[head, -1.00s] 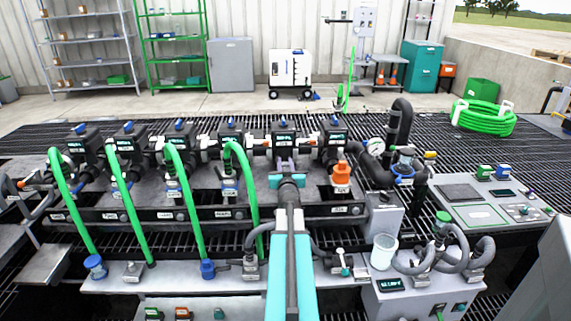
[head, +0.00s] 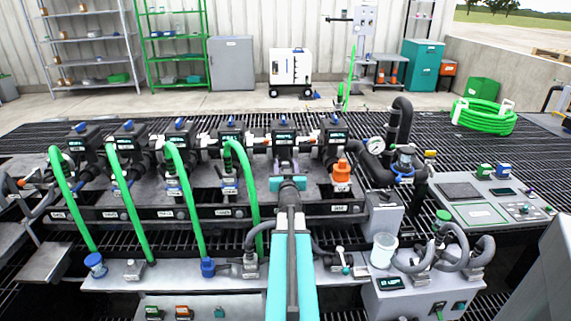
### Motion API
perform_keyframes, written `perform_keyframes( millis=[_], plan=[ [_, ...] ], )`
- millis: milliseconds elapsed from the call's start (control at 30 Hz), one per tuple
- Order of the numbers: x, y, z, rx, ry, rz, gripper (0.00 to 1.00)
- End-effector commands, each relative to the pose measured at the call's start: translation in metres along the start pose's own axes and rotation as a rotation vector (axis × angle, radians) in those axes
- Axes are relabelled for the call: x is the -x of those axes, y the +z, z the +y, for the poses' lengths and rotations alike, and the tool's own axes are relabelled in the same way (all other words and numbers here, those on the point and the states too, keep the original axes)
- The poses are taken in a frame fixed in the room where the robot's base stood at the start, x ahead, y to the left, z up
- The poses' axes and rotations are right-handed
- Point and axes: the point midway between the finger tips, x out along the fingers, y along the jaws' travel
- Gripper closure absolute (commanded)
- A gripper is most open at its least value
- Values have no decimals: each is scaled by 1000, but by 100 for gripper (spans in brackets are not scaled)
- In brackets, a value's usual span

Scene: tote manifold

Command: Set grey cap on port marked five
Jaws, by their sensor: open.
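My gripper (head: 288,182) is open at the fifth station from the left, with its arm reaching away from me. Its teal finger parts show on either side of a dark wrist. It covers most of the port under the fifth valve (head: 284,138), so I cannot read the port's label. I cannot clearly make out the grey cap; the small grey shape just beyond the gripper is too small and covered to name. An orange cap (head: 341,172) sits upright on the sixth port, right of my gripper.
Green hoses (head: 187,205) arch down from the left ports to the front ledge. A white cup (head: 383,251) stands right of my arm. Black pipes and a gauge (head: 376,146) rise at the right. A control panel (head: 487,203) lies farther right.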

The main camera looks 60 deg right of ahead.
Motion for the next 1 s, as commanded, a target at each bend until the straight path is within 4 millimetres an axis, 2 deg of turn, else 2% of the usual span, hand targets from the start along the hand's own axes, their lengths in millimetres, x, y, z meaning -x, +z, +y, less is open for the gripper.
perform_keyframes(
  millis=[100, 633, 1000],
  plan=[
    [14, 0, 0, 0, 0, 0, 55],
    [63, 0, 0, 0, 0, 0, 55],
    [69, -3, -2, -1, -5, -2, 55]
  ],
)
